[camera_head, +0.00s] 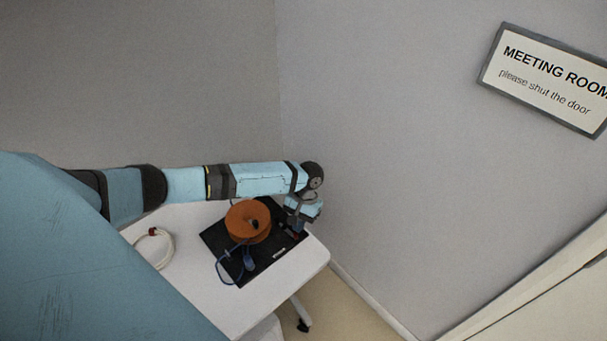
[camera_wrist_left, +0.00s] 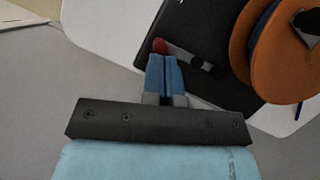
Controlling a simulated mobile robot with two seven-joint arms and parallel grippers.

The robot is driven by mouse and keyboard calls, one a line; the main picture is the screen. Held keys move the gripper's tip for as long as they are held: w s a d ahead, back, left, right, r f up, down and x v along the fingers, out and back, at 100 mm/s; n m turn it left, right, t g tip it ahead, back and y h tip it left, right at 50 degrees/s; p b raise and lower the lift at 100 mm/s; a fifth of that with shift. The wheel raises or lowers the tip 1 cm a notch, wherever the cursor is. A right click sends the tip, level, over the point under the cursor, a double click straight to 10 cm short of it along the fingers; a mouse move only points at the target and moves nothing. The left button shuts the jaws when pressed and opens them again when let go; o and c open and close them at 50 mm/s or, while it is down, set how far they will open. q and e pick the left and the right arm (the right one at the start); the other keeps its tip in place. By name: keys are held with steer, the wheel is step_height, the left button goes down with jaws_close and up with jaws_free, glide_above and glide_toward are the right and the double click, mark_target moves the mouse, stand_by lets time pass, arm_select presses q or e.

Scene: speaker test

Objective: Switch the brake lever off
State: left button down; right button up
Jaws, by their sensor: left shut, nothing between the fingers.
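The brake lever (camera_wrist_left: 190,55) is a dark and grey bar with a red knob at its left end in the left wrist view. It lies along a black base plate (camera_wrist_left: 195,22), beside an orange spool (camera_wrist_left: 282,65). My left gripper (camera_wrist_left: 162,58) is shut and empty, its blue fingertips right at the red knob; I cannot tell whether they touch. In the head view my left gripper (camera_head: 295,222) is over the right part of the base plate (camera_head: 272,258), right of the orange spool (camera_head: 238,230), and largely hides the lever. My right gripper is not in view.
The plate lies on a white table (camera_head: 200,222) close to grey walls. A blue cable (camera_head: 222,273) hangs off the spool's front. A white cable loop (camera_head: 171,246) with a red end lies at the left. A meeting room sign (camera_head: 548,78) is on the right wall.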

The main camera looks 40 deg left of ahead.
arm_select(q)
steer(key=s+m+y+p, duration=0.1)
steer(key=m+p, duration=0.1)
steer(key=shift+s+d+r+m, duration=0.1)
steer(key=shift+m, duration=0.2)
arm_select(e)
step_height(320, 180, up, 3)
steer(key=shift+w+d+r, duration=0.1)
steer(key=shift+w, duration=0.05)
arm_select(q)
steer(key=shift+w+a, duration=0.5)
steer(key=shift+a, duration=0.1)
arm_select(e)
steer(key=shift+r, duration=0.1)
